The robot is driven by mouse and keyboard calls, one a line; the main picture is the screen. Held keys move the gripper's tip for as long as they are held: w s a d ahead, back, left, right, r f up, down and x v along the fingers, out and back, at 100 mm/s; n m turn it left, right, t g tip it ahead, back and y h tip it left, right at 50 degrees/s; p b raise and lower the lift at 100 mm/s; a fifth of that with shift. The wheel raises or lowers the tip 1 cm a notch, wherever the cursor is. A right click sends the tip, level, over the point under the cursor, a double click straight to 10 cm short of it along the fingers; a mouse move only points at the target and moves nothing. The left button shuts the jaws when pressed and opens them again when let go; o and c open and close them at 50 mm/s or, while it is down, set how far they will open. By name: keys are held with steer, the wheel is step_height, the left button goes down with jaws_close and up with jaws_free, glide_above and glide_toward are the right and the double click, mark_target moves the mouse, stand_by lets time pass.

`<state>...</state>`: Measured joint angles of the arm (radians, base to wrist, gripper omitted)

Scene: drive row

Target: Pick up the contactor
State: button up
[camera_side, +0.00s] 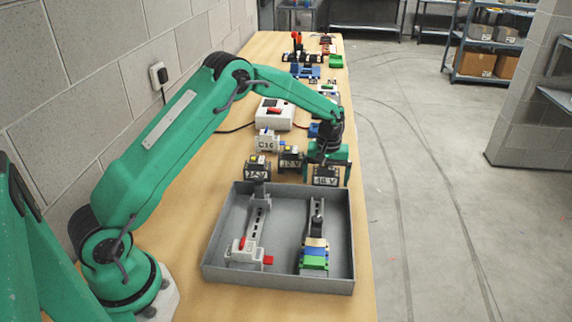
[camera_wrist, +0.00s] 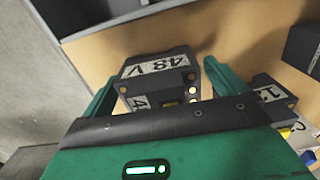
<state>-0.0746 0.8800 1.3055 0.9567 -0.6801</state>
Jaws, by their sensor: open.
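Several dark blocks with voltage labels stand in a row behind the tray; I cannot tell from the pictures which is called the contactor. The one marked 48 V (camera_side: 325,181) is at the right end, and it also shows in the wrist view (camera_wrist: 155,68). My gripper (camera_side: 329,170) is open above and around this block, one finger on each side. In the wrist view my gripper (camera_wrist: 158,85) shows a gap beside the block, and no hold is visible. Other dark blocks are the 12 V one (camera_side: 290,160) and the 24 V one (camera_side: 257,167).
A grey tray (camera_side: 225,276) with two rails and parts stands in front. A white C16 breaker (camera_side: 266,142) is close by on the left. A white box with a red switch (camera_side: 275,113) and more parts lie farther back. The bench's right edge is near my gripper.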

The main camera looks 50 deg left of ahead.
stand_by(0.3)
steer(key=c, duration=1.3)
steer(key=shift+r, duration=0.2)
steer(key=shift+w+r, duration=0.1)
steer(key=shift+r, duration=0.45)
steer(key=r, duration=0.3)
steer(key=shift+d+r, duration=0.1)
steer(key=shift+d, duration=0.15)
steer(key=s+d+r, duration=0.1)
steer(key=d+r, duration=0.1)
steer(key=d, duration=0.1)
steer(key=s+d+r, duration=0.2)
steer(key=d, duration=0.1)
steer(key=s+d+r, duration=0.2)
steer(key=d, duration=0.2)
steer(key=shift+s+r, duration=0.2)
steer(key=shift+r, duration=0.05)
steer(key=shift+s+a, duration=0.1)
